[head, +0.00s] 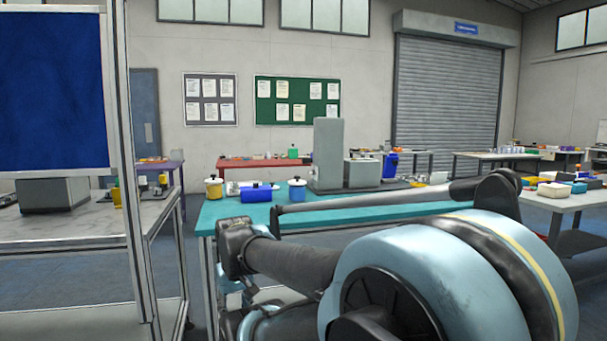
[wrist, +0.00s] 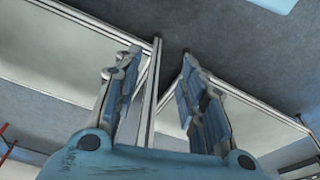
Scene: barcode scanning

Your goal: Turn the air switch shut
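My gripper (wrist: 161,54) is open and empty in the wrist view, its two fingers apart above grey floor and pale metal framing. In the head view, my arm crosses the lower right, and I cannot make out the fingers. I cannot pick out an air switch for certain in either view. On the teal table (head: 213,222) stand a yellow lidded pot (head: 214,188), a blue lidded pot (head: 297,190), a blue box (head: 257,194) and a tall grey machine (head: 328,155). My arm hides part of that table.
A red table (head: 240,163) and other cluttered tables stand farther back. A roller shutter (head: 447,105) is in the back wall. Some floor between the benches is clear.

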